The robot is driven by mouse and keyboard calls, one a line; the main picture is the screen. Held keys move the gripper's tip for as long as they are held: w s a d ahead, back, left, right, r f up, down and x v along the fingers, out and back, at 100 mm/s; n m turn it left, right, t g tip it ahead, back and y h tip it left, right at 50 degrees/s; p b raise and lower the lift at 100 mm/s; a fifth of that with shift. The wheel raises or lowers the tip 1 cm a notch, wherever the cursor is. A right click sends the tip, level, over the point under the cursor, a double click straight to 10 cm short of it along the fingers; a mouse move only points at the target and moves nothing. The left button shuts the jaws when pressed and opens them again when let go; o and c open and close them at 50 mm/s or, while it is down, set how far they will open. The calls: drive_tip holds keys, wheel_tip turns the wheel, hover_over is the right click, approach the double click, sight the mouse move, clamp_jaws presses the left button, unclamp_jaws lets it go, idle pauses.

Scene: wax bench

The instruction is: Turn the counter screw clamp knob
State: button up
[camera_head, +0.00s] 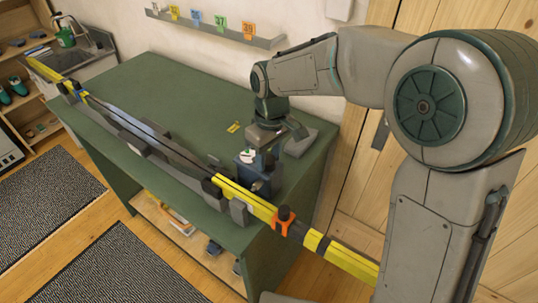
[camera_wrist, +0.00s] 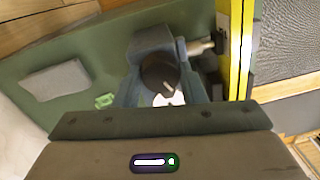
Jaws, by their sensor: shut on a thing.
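The screw clamp (camera_head: 253,180) is a blue block on the green counter, beside the yellow ski (camera_head: 243,197). Its dark round knob (camera_wrist: 158,72) shows in the wrist view, with a pale mark line on top and a white disc (camera_wrist: 168,100) by it. My gripper (camera_head: 266,146) is at the clamp from above in the head view; there the knob is mostly hidden by it. In the wrist view my gripper (camera_wrist: 160,84) has its blue-grey fingers on both sides of the knob, shut on it. The yellow ski also shows in the wrist view (camera_wrist: 235,50), right of the clamp.
An orange clamp (camera_head: 284,222) with a dark top sits on the ski beyond the counter's edge. A grey block (camera_wrist: 55,80) and a small green tag (camera_wrist: 104,101) lie on the counter. The counter's back left (camera_head: 160,85) is clear. A rack with numbered tags (camera_head: 215,32) hangs on the wall.

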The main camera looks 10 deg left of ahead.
sight(270, 157)
drive_tip(key=shift+r, duration=0.1)
drive_tip(key=o, duration=1)
wheel_tip(270, 157, up, 14)
drive_tip(key=b, duration=0.1)
drive_tip(key=shift+w+d, duration=0.15)
drive_tip(key=shift+w, duration=0.15)
